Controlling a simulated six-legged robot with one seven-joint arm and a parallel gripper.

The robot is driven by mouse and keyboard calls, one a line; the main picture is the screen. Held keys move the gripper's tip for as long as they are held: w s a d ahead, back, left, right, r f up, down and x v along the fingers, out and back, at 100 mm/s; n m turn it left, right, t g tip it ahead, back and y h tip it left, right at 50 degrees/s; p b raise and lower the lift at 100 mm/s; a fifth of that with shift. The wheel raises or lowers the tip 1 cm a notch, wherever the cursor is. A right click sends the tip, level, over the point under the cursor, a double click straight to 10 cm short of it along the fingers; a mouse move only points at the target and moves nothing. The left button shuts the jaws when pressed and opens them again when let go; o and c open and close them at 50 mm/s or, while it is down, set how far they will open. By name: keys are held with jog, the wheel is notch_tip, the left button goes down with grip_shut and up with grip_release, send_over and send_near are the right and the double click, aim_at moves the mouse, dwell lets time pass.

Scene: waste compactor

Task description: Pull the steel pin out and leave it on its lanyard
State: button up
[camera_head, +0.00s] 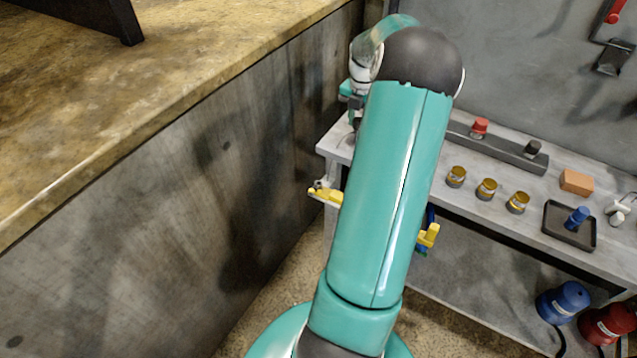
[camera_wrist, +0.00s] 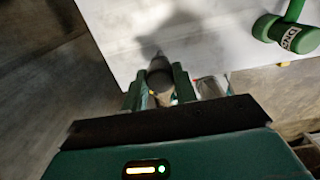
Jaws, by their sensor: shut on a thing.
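In the wrist view my gripper (camera_wrist: 159,88) has its two green fingers shut on a grey, round-ended cylindrical piece (camera_wrist: 159,73). I cannot tell for sure that this piece is the steel pin, and its lower part is hidden by my gripper body. A pale surface lies beyond the fingers, with a dark shadow on it. In the head view my gripper (camera_head: 354,106) is over the bench's left end, partly hidden by my arm. No lanyard can be made out.
The grey bench (camera_head: 470,205) carries several brass cups, an orange block (camera_head: 577,182) and a black tray (camera_head: 553,236) with a blue piece. A yellow bracket (camera_head: 326,194) juts from the bench's left end. A green labelled object (camera_wrist: 285,31) is in the wrist view.

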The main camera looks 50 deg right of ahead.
jog(key=o, duration=1.1)
jog(key=shift+c, duration=0.2)
notch_tip(320, 180, up, 14)
